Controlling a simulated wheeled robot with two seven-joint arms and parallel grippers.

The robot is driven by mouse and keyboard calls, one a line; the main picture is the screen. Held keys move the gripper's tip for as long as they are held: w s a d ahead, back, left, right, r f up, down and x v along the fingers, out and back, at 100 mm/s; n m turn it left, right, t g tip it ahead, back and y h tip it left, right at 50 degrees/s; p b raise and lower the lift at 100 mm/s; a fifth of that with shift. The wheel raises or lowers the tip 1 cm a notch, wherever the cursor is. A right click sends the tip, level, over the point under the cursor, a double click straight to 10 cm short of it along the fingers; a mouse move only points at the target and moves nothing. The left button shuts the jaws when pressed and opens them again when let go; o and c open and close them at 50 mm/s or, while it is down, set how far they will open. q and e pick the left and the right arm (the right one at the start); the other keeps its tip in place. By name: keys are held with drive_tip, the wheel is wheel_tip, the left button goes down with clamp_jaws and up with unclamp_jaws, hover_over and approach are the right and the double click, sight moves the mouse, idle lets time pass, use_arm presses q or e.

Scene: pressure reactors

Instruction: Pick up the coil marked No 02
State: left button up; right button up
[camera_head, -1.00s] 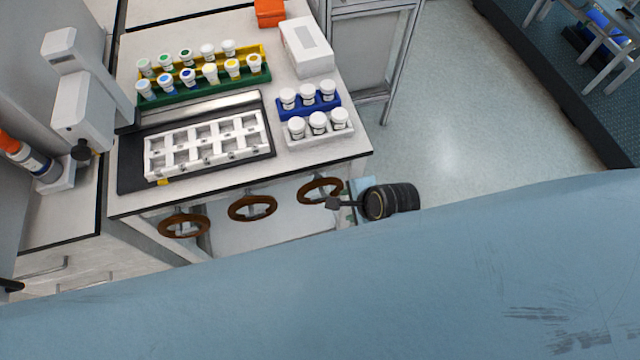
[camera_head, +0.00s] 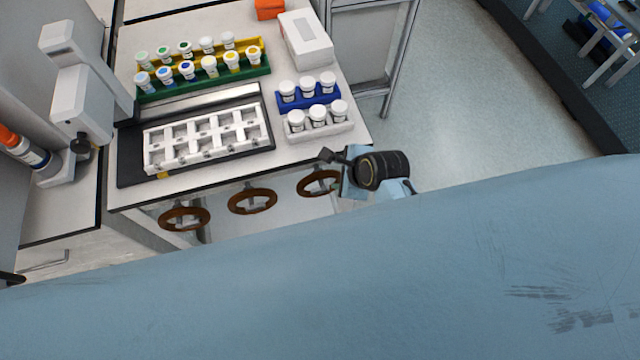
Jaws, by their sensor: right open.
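Three brown ring-shaped coils hang in a row on the front of the white table: a left coil (camera_head: 185,218), a middle coil (camera_head: 252,201) and a right coil (camera_head: 318,183). No number can be read on any of them, so I cannot tell which is No 02. My right gripper (camera_head: 333,160) is open beside the right coil, at the table's front right corner. Part of it is hidden by its own dark wrist. It holds nothing that I can see. My left gripper does not show.
On the table (camera_head: 235,180) stand a white slotted rack (camera_head: 207,142), a blue rack (camera_head: 312,101) and a white rack (camera_head: 322,135) with white-capped jars, and yellow and green racks of bottles. A white box (camera_head: 305,40) is behind. Open floor (camera_head: 450,110) lies to the right.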

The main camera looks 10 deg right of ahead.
drive_tip(key=x, duration=0.2)
drive_tip(key=d+b+x, duration=0.1)
drive_tip(key=x, duration=0.1)
drive_tip(key=shift+w+a+f, duration=0.1)
drive_tip(key=shift+f, duration=0.3)
drive_tip(key=shift+c, duration=0.3)
clamp_jaws()
